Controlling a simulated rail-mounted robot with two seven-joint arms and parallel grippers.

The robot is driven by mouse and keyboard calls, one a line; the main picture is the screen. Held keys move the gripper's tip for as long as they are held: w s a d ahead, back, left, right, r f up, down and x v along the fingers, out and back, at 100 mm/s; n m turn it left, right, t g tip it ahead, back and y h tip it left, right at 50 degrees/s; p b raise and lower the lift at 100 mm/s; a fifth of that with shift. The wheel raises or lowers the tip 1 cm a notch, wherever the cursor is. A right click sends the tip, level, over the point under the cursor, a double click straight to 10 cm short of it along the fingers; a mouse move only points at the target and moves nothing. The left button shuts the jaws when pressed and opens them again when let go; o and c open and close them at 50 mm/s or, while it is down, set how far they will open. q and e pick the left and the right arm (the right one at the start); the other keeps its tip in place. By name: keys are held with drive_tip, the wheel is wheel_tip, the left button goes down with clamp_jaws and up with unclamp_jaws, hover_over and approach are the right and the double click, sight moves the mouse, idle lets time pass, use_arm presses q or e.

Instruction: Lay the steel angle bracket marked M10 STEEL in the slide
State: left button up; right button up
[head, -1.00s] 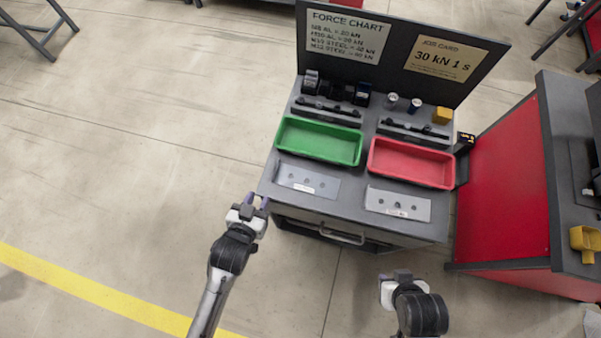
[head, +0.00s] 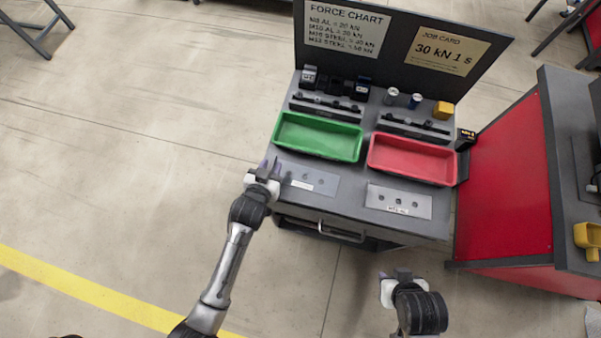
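Two flat grey plates with holes lie at the front of the grey bench: the left plate (head: 310,188) and the right plate (head: 398,212). Each has a small white label; I cannot read either surely, so I cannot tell which is M10 STEEL. My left gripper (head: 271,167) is open and empty at the bench's left edge, just left of the left plate. My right gripper (head: 395,274) is low in front of the bench, below the right plate; its fingers are too unclear to tell open from shut. I cannot make out the slide.
A green tray (head: 318,153) and a red tray (head: 412,176) stand behind the plates. Dark racks, small cylinders and a yellow block (head: 443,110) are farther back, before the upright sign board (head: 397,70). A red-sided cabinet (head: 500,190) stands close on the right.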

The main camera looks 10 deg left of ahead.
use_arm(q)
drive_tip(key=shift+x, duration=0.75)
clamp_jaws()
